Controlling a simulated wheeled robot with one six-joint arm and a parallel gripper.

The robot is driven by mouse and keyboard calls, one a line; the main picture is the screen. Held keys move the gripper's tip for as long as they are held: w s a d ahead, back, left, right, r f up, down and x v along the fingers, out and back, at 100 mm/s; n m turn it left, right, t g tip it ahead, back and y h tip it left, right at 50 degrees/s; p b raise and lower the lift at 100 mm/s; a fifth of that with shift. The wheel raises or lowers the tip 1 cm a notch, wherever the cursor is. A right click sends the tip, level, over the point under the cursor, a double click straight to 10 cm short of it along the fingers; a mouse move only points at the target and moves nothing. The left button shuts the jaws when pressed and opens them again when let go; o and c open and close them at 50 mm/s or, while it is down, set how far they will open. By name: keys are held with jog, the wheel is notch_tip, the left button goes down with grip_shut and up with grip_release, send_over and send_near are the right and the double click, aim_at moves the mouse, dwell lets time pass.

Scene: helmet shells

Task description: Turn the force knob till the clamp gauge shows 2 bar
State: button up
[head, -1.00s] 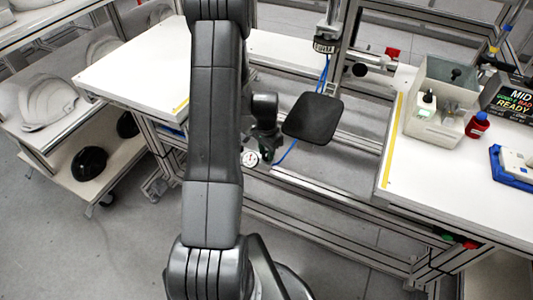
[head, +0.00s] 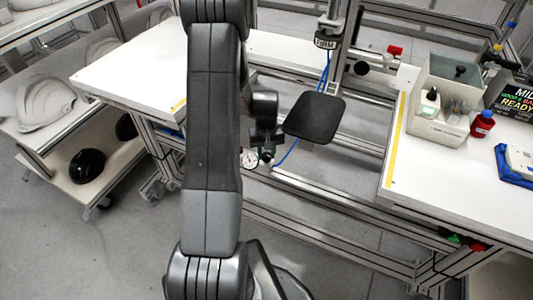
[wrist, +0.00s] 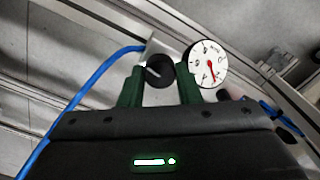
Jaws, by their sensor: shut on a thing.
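The force knob (wrist: 160,72) is a dark round knob with a pale pointer line in the wrist view. My gripper (wrist: 161,82) has its two green fingers on either side of it and is shut on it. The clamp gauge (wrist: 207,64) is a white round dial just right of the knob. Its red needle points nearly straight down in this view; the numbers are too small to read surely. In the head view the gauge (head: 249,159) shows beside my gripper (head: 267,158), below the dark square pad; the knob is hidden there.
A blue hose (wrist: 75,100) curves past the left of my gripper. A dark square pad (head: 314,118) stands close right of my wrist. White tables (head: 140,75) flank the metal frame, the right one holding a grey bin (head: 440,130) and a red bottle (head: 481,125).

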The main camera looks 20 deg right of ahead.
aim_at(266, 155)
jog(key=n, duration=0.4)
jog(key=shift+n+b, duration=0.4)
jog(key=shift+n, duration=1.5)
jog(key=o, duration=1)
notch_tip(266, 155, up, 8)
jog(key=shift+f+p, duration=0.2)
jog(key=shift+p, duration=0.5)
jog(key=shift+f, duration=0.1)
notch_tip(266, 155, down, 8)
jog(key=shift+r+b, duration=0.25)
jog(key=shift+b, duration=0.45)
